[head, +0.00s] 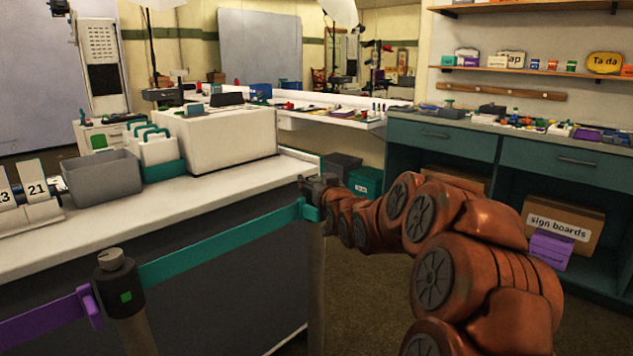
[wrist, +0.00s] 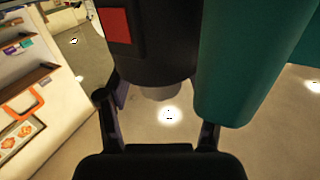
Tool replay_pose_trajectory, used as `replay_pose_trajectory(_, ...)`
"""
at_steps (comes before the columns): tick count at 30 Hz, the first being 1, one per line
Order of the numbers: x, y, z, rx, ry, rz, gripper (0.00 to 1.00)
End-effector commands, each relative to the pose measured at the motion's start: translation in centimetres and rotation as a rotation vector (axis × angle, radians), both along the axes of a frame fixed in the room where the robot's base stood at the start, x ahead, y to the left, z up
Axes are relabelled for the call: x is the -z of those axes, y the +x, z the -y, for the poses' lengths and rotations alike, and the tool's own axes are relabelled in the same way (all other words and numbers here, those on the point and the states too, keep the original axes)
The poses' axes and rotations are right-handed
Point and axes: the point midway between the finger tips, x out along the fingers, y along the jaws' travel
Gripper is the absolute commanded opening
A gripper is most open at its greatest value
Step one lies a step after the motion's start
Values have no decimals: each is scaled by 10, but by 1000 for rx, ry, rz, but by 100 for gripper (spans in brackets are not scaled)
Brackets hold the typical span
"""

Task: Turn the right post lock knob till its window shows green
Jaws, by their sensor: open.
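The right post (head: 316,270) stands at the end of the teal belt (head: 225,243). In the head view my gripper (head: 318,186) is at its top and hides most of its lock. In the wrist view the black lock housing (wrist: 158,50) shows a red window (wrist: 116,26). Its grey knob (wrist: 160,92) sticks out towards my gripper (wrist: 160,112). My gripper is open, with one finger on each side of the knob and visible gaps. The left post's lock (head: 117,282) has a grey knob (head: 111,257) and a green window (head: 126,296).
A white counter (head: 215,185) runs behind the belt, bearing a grey bin (head: 102,176) and a white box (head: 220,140). A purple belt (head: 45,322) leaves the left post. Teal cabinets (head: 440,150) stand at right. Brown floor is open between them.

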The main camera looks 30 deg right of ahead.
Motion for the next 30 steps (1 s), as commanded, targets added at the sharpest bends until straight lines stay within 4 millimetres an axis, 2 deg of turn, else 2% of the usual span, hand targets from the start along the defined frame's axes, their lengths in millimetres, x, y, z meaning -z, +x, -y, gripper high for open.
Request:
replay_pose_trajectory(2, 0, 0, 0, 0, 0, 0, 63)
replay_pose_trajectory(18, 0, 0, 0, 0, 0, 0, 7)
replay_pose_trajectory(30, -3, 0, 1, -31, 2, -1, 5)
